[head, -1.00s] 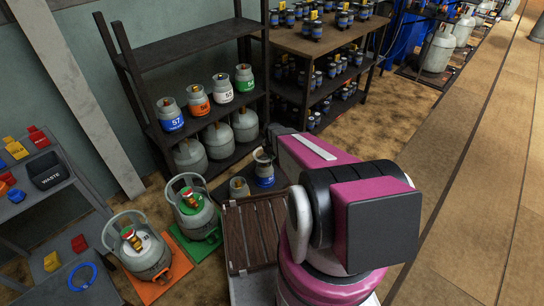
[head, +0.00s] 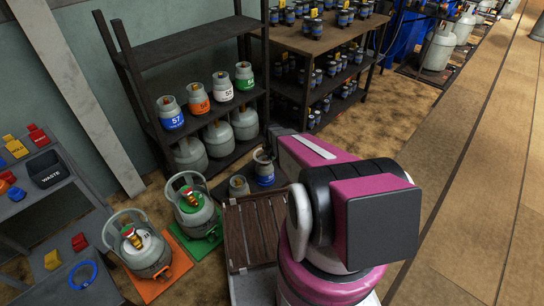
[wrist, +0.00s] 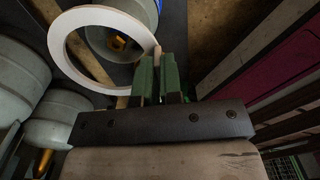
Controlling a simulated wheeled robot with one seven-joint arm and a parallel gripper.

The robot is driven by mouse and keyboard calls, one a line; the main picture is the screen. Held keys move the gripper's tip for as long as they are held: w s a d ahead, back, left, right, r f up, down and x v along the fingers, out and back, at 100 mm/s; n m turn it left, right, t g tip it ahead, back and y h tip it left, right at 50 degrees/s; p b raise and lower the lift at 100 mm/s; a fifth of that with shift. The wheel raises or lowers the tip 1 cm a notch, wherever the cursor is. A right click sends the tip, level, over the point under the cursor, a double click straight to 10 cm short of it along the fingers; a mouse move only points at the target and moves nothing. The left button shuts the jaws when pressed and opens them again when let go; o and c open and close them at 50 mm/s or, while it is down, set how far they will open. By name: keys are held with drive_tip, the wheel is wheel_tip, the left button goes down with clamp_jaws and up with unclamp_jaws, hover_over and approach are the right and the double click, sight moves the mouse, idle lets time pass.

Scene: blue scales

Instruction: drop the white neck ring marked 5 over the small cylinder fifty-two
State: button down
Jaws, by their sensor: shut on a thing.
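The white neck ring (wrist: 56,46) is in the wrist view, gripped at its right edge by the green fingers of my gripper (wrist: 160,78). Its mark 5 cannot be read. Through the ring I see the grey top of a cylinder (wrist: 103,38) with a yellow-orange valve and some blue at its side. The ring overlaps this top in the picture; I cannot tell the height between them. In the head view a small blue-banded cylinder (head: 265,177) stands on the floor beside my arm, its number unreadable. My gripper is hidden there.
A dark shelf (head: 188,43) holds several cylinders with coloured labels, one marked 57 (head: 171,120). A grey cylinder (head: 239,187) stands close to the blue-banded one. A slatted wooden platform (head: 254,235) lies in front. Large cylinders crowd the wrist view's left (wrist: 58,115).

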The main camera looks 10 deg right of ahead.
drive_tip(key=shift+f, duration=2.95)
drive_tip(key=c, duration=1.2)
unclamp_jaws()
drive_tip(key=shift+r, duration=0.15)
drive_tip(key=shift+r, duration=3.65)
